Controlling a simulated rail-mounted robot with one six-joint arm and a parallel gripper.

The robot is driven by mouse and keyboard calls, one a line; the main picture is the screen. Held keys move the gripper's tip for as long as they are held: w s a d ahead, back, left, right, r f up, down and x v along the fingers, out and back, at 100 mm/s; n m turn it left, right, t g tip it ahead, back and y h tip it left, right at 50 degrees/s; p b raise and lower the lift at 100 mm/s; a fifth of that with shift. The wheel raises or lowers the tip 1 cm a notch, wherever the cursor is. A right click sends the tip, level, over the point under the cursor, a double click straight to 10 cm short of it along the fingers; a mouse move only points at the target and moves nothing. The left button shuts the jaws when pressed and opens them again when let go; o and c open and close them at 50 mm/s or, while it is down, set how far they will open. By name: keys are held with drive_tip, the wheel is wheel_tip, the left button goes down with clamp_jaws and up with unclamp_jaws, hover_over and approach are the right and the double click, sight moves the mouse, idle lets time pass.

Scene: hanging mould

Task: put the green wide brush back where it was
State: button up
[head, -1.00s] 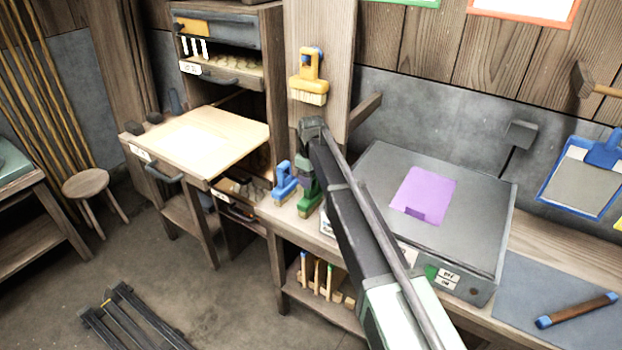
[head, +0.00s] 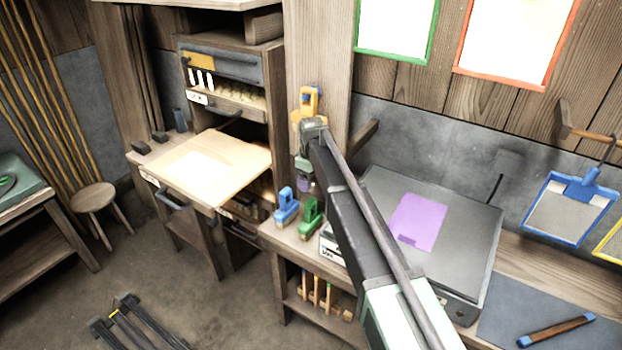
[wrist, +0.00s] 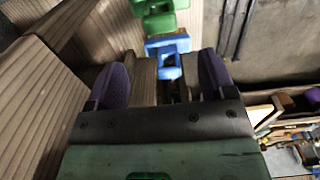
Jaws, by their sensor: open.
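The green wide brush (head: 311,218) stands on the bench's left end, just right of a blue brush (head: 286,206). My gripper (head: 304,187) is above these two brushes, apart from them, in front of the wooden post. In the wrist view my gripper (wrist: 163,82) shows two purple fingertips spread wide with nothing held between them. The green brush (wrist: 160,16) shows beyond the fingers at the top, and the blue brush (wrist: 168,50) shows nearer, in line with the gap. A yellow brush (head: 309,97) hangs on the post, partly hidden by my arm.
A grey box with a purple sheet (head: 418,222) stands right of the green brush. A drawer cabinet with a pull-out board (head: 205,165) is on the left. A brown rod (head: 556,331) lies on the mat at right.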

drive_tip(key=s+d+m, duration=0.4)
drive_tip(key=s+d, duration=0.3)
drive_tip(key=s, duration=0.3)
drive_tip(key=s+d+m+b, duration=0.1)
drive_tip(key=s+d+m, duration=0.3)
drive_tip(key=s+d, duration=0.4)
drive_tip(key=s+d+m+b, duration=0.1)
drive_tip(key=s+d+m, duration=0.3)
drive_tip(key=s, duration=1)
drive_tip(key=d, duration=0.3)
drive_tip(key=shift+s+d+f, duration=0.2)
drive_tip(key=shift+d+f, duration=0.05)
drive_tip(key=shift+f, duration=0.15)
